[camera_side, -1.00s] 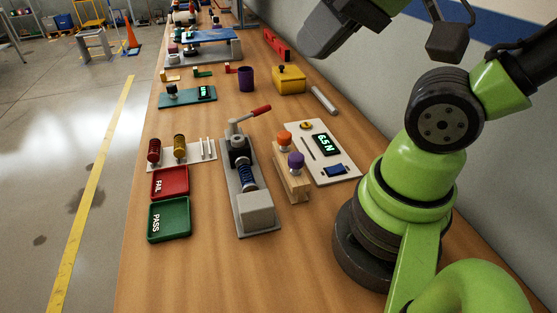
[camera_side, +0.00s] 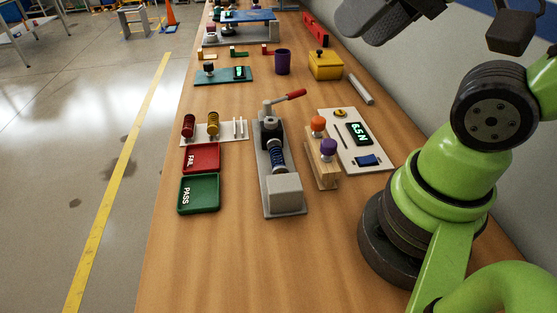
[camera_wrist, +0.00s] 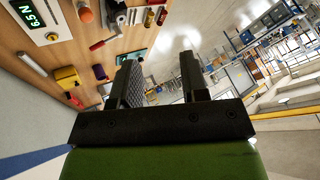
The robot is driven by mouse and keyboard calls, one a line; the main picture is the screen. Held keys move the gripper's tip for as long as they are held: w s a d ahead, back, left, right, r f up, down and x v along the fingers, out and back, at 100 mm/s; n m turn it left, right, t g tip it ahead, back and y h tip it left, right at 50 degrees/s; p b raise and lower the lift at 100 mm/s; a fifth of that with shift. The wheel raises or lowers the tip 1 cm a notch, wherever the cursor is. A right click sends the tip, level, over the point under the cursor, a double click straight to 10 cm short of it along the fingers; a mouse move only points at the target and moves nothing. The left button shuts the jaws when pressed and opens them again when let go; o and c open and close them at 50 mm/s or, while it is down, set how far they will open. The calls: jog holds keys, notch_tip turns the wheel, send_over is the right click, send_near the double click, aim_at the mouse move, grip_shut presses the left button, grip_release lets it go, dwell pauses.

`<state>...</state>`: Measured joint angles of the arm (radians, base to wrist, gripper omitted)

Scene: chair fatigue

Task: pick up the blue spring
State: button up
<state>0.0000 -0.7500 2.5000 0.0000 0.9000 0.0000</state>
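The blue spring (camera_side: 277,160) lies in the grey test fixture (camera_side: 264,190), between a black-and-metal holder and a pale grey block, with a red-handled lever (camera_side: 290,96) at the far end. My gripper (camera_side: 365,20) is high at the top of the side view, well above the bench and away from the spring, partly cut off by the picture edge. In the wrist view my gripper (camera_wrist: 160,58) has its two fingers apart with nothing between them. The blue spring cannot be made out in the wrist view.
A rack holds a red spring (camera_side: 188,126) and a yellow spring (camera_side: 213,122) beside bare pegs. Red FAIL tray (camera_side: 201,158) and green PASS tray (camera_side: 198,194) lie left. A wooden block with knobs (camera_side: 322,165) and a 6.5 N panel (camera_side: 378,165) stand right. The front bench is clear.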

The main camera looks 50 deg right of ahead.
jog(key=shift+o, duration=1.2)
jog(key=m+g+h, duration=0.2)
jog(key=m+g, duration=0.3)
jog(key=g, duration=0.2)
send_over(278, 157)
notch_tip(278, 157, down, 22)
jog(key=shift+f, duration=3.05)
jog(key=c, duration=1)
